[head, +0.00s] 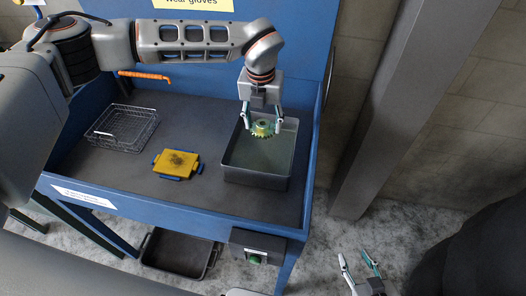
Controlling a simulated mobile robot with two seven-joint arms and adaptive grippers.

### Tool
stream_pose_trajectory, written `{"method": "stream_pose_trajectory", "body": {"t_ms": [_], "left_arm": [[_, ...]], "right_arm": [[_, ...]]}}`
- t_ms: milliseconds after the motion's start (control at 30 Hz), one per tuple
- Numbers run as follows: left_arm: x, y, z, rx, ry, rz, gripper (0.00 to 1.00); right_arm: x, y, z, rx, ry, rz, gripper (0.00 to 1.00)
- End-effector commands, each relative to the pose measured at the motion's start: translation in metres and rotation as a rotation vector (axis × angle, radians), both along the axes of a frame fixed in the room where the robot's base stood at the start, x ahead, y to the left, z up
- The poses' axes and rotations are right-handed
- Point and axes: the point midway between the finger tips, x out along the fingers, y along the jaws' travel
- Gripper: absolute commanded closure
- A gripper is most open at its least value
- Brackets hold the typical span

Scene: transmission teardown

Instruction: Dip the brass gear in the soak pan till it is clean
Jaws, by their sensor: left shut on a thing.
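The brass gear (262,129) is a yellow toothed ring held between the fingertips of my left gripper (261,122). The gripper reaches down from above and is shut on the gear. The gear shows over the soak pan (256,180), a dark grey rectangular pan with greenish liquid in it, near the pan's far side. I cannot tell whether the gear touches the liquid. My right gripper (360,263) is at the lower right, away from the bench, with its fingers apart and nothing between them.
A wire basket (122,127) stands at the left on the blue bench (190,218). A yellow and blue block with a dark smudge (177,163) lies between basket and pan. An orange tool (145,75) is at the back. A black tray (172,254) sits below. A grey post (385,110) rises at the right.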

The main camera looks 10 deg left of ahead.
Motion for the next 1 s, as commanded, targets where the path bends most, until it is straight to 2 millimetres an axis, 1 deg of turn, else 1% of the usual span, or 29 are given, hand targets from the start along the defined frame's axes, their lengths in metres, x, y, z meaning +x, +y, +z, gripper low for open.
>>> {"method": "stream_pose_trajectory", "body": {"t_ms": [400, 467, 800, 900, 1000], "left_arm": [[0.001, 0.000, 0.004, -0.001, -0.003, 0.000, 0.88], [0.001, 0.000, 0.007, -0.001, -0.003, 0.000, 0.88], [0.001, -0.001, 0.036, -0.002, -0.004, 0.000, 0.88], [0.001, 0.000, 0.041, -0.002, -0.003, 0.000, 0.88], [0.000, 0.000, 0.042, -0.001, -0.002, 0.000, 0.88]], "right_arm": [[0.000, 0.000, 0.002, 0.000, -0.001, 0.000, 0.60], [0.001, 0.000, 0.004, 0.001, -0.002, 0.000, 0.60], [0.003, 0.000, 0.025, 0.000, -0.010, 0.001, 0.60], [0.004, 0.000, 0.028, 0.001, -0.013, 0.000, 0.60], [0.004, 0.000, 0.029, 0.001, -0.013, 0.000, 0.60]]}}
